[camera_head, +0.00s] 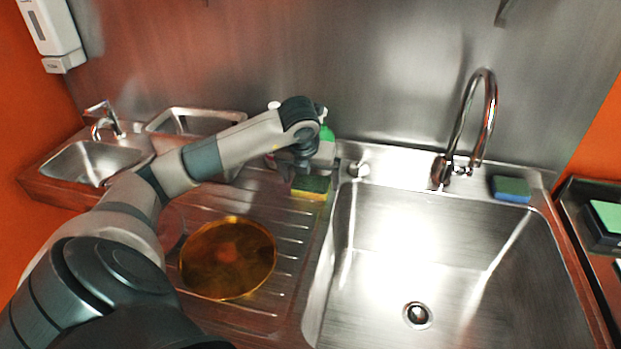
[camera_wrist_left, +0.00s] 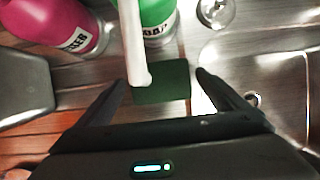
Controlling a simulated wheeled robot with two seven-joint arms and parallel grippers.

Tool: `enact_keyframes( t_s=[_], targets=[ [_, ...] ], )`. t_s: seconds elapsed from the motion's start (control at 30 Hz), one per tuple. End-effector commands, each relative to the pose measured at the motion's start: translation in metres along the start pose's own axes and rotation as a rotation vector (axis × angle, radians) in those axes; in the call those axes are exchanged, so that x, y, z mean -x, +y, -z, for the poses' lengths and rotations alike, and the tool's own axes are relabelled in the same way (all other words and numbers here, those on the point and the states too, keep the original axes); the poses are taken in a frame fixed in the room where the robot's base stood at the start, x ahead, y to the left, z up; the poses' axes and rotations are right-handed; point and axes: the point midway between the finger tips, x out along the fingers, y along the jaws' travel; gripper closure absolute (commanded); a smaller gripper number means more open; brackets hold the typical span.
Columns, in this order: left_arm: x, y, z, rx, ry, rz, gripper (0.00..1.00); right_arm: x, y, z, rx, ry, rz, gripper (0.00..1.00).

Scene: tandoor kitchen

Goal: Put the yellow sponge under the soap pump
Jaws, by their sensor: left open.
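The yellow sponge (camera_head: 309,194), with a green top, lies on the steel counter by the left rim of the large sink. In the left wrist view its dark green top (camera_wrist_left: 170,84) shows. The soap pump is a green bottle (camera_wrist_left: 158,14) with a white spout (camera_wrist_left: 136,50); the spout reaches over the sponge's left part in that view. In the head view the bottle (camera_head: 326,137) is partly hidden behind my arm. My left gripper (camera_head: 302,172) is open, its fingers (camera_wrist_left: 163,80) on either side of the sponge. I cannot tell whether they touch it. My right gripper is out of view.
A pink bottle (camera_wrist_left: 67,28) stands left of the soap. An amber plate (camera_head: 228,257) lies on the ribbed drainboard. A blue sponge (camera_head: 511,189) with a green top sits right of the tap (camera_head: 487,110). The large sink (camera_head: 440,250) is empty.

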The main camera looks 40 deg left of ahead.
Motion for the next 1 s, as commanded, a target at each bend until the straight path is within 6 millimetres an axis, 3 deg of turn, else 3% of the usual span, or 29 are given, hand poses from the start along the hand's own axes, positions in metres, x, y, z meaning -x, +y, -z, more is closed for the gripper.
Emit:
enact_keyframes(
  t_s=[0.23, 0.7, 1.0],
  targets=[
    [0.023, -0.001, -0.001, 0.0, -0.003, 0.003, 0.08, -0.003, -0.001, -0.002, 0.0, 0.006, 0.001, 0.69],
    [0.103, -0.001, -0.001, 0.0, -0.003, 0.002, 0.08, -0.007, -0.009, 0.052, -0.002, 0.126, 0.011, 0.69],
    [0.12, 0.0, 0.0, 0.0, 0.0, 0.0, 0.08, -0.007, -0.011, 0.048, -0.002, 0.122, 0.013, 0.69]
  ],
)
